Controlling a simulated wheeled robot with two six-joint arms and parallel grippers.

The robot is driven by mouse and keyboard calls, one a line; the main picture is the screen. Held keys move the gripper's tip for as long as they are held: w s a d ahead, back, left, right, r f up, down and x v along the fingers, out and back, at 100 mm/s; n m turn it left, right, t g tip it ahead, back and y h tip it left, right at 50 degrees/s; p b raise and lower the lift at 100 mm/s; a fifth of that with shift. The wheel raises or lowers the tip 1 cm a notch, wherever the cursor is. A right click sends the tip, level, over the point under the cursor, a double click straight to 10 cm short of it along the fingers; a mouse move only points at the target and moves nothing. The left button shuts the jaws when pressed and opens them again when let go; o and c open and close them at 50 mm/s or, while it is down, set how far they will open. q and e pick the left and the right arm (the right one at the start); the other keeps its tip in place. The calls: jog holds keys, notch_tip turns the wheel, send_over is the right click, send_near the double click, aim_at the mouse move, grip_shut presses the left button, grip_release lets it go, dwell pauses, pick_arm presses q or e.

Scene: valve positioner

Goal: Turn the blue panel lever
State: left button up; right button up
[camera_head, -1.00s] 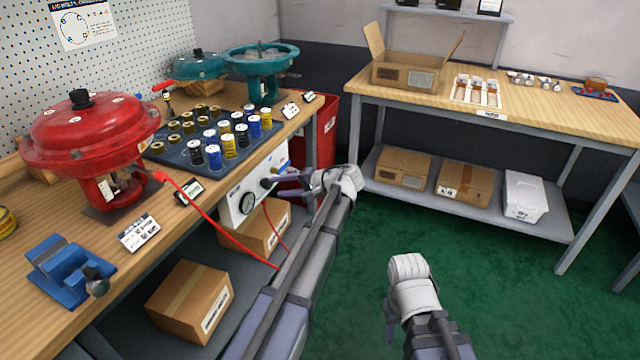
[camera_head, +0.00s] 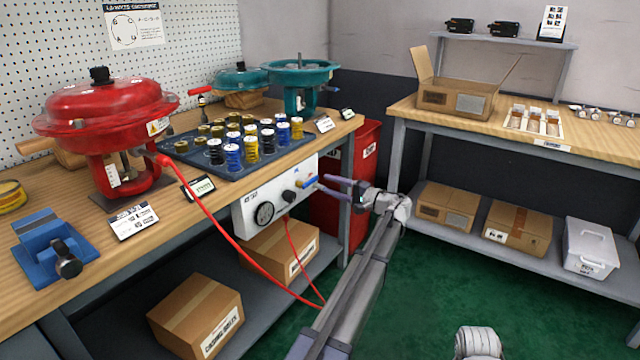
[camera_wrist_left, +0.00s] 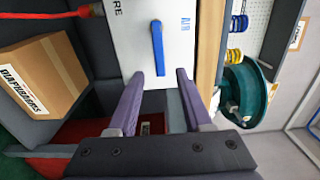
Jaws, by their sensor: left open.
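The blue panel lever (camera_head: 307,182) sits on the right part of the white panel (camera_head: 250,207) under the bench's front edge. In the left wrist view the blue lever (camera_wrist_left: 157,48) stands lengthwise in the picture, beside the "AIR" lettering. My left gripper (camera_head: 319,185) is open, its purple fingers pointing at the panel from the right. In the left wrist view the lever is centred between the fingertips (camera_wrist_left: 159,73) and just beyond them; no contact shows. Of my right arm only a pale wrist part shows at the bottom edge; its fingers are out of frame.
A gauge (camera_head: 264,213) and black knob (camera_head: 289,196) are left of the lever. A red hose (camera_head: 222,232) runs from the red actuator (camera_head: 105,120) past the panel. A red bin (camera_head: 361,165) stands behind my left gripper. Green floor lies open to the right.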

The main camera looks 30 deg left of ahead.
aim_at(315, 180)
pick_arm(q)
jog(key=shift+w+a, duration=0.2)
jog(key=shift+a, duration=2.55)
grip_shut()
